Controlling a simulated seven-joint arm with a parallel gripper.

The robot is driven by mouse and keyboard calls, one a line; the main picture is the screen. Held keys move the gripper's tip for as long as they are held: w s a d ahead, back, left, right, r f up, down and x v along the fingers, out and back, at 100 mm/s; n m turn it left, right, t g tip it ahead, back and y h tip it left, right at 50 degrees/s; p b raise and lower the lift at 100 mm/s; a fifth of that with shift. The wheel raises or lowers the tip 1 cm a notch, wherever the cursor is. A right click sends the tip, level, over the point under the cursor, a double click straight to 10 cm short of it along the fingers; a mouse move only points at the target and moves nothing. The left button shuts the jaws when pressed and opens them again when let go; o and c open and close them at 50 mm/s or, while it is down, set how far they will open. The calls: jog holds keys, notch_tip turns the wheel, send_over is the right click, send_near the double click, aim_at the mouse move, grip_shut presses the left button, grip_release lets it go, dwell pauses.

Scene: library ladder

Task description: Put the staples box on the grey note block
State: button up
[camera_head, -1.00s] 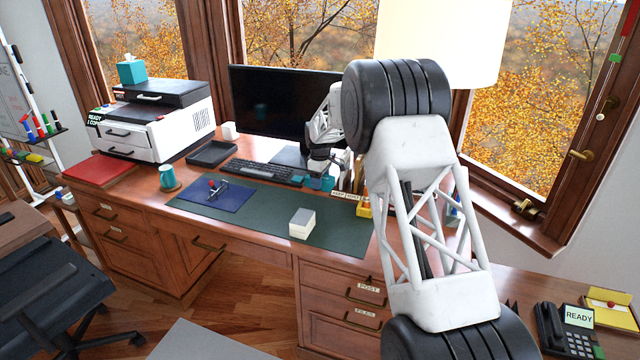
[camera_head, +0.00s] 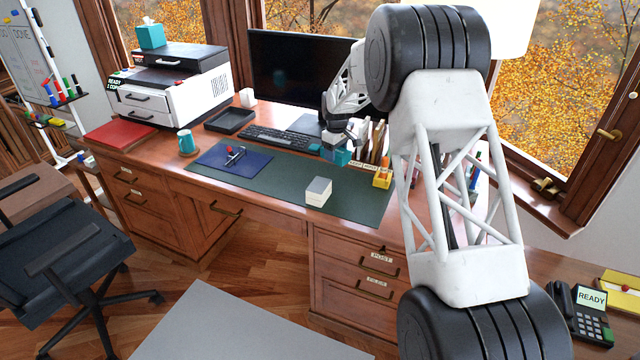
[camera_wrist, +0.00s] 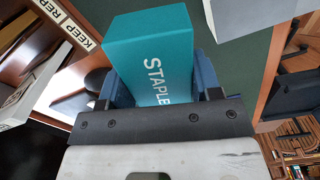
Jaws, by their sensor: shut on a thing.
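The teal staples box (camera_head: 343,157) is held by my gripper (camera_head: 337,148) over the back right part of the green desk mat. In the wrist view the staples box (camera_wrist: 150,50) sits between the two blue fingers, its white "STAPLE" lettering partly hidden by the gripper (camera_wrist: 163,78). My gripper is shut on the box. The grey note block (camera_head: 318,192) stands on the mat's front part, nearer the camera than the box and apart from it. It also shows at the top right of the wrist view (camera_wrist: 262,12).
The green mat (camera_head: 270,187) has bare room around the note block. A yellow container (camera_head: 382,177) and upright files (camera_head: 375,145) stand right of my gripper. The keyboard (camera_head: 277,138) and monitor (camera_head: 290,80) are behind. A blue mat (camera_head: 225,160) with a small tool lies left.

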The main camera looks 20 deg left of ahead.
jog(key=s+d+m, duration=0.3)
jog(key=s+m, duration=0.4)
jog(key=s, duration=0.5)
jog(key=s+d+m, duration=0.4)
jog(key=s+m, duration=0.3)
jog(key=s, duration=0.5)
jog(key=shift+d+r+m, duration=0.3)
jog(key=shift+r+m, duration=0.1)
jog(key=shift+r, duration=0.05)
send_over(319, 185)
jog(key=shift+f, duration=0.75)
jog(key=shift+f, duration=0.15)
jog(key=shift+f, duration=1.65)
jog(key=shift+f, duration=0.1)
